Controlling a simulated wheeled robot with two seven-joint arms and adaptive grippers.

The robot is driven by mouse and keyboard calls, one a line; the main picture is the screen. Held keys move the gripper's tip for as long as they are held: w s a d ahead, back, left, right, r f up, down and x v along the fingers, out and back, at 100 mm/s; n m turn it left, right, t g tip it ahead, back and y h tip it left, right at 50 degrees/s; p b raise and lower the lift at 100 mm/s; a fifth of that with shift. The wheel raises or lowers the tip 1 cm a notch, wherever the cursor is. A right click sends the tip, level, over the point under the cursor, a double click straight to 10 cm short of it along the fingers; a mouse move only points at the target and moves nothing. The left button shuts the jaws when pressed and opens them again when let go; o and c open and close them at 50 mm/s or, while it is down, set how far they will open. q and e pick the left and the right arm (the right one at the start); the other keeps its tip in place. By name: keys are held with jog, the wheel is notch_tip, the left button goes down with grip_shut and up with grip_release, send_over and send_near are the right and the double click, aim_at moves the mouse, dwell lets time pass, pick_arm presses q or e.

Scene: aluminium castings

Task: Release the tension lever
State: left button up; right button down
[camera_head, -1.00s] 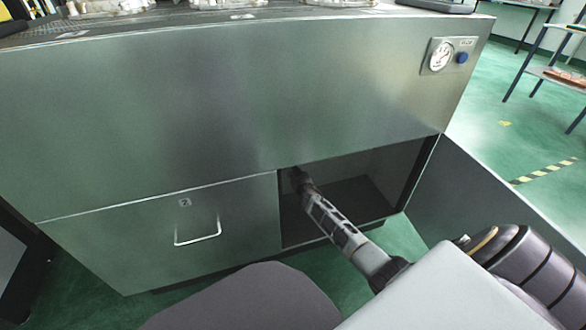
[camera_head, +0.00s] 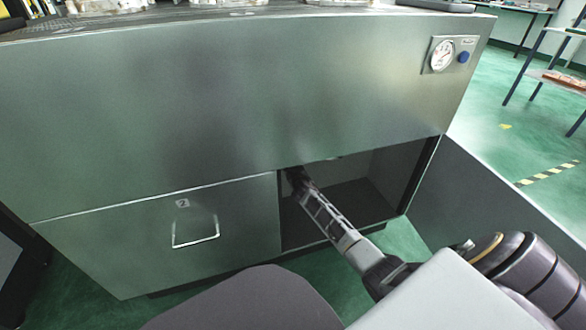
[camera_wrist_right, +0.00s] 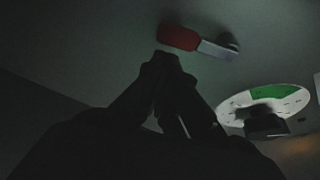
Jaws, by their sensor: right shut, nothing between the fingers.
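The tension lever (camera_wrist_right: 212,47) shows in the right wrist view as a red grip on a grey bar ending in a dark round pivot, against a dim panel. My right gripper (camera_wrist_right: 166,62) is shut and empty. Its dark fingertips lie just below the red grip in the picture; I cannot tell whether they touch it. In the head view my right gripper (camera_head: 298,180) reaches into the dark open compartment of the metal cabinet (camera_head: 220,110), and the lever is hidden there. My left gripper is not in view.
A white round dial (camera_wrist_right: 236,103) with a green sector is right of the lever. The compartment's open door (camera_head: 500,215) stands to the right of my right arm.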

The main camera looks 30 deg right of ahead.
jog(key=shift+a+r, duration=0.1)
jog(key=shift+r, duration=0.15)
dwell(0.4)
pick_arm(q)
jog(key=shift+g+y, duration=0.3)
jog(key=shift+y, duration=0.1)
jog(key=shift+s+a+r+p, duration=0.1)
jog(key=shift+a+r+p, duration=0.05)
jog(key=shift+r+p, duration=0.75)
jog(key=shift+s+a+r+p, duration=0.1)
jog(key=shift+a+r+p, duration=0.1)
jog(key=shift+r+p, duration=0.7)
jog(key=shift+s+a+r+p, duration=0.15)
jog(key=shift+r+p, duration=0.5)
jog(key=shift+p, duration=0.45)
pick_arm(e)
jog(key=shift+w+a+r+m+y, duration=0.15)
jog(key=shift+a+r+m+y, duration=0.5)
jog(key=shift+m, duration=0.55)
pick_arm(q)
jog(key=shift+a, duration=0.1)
pick_arm(e)
jog(key=shift+r, duration=0.1)
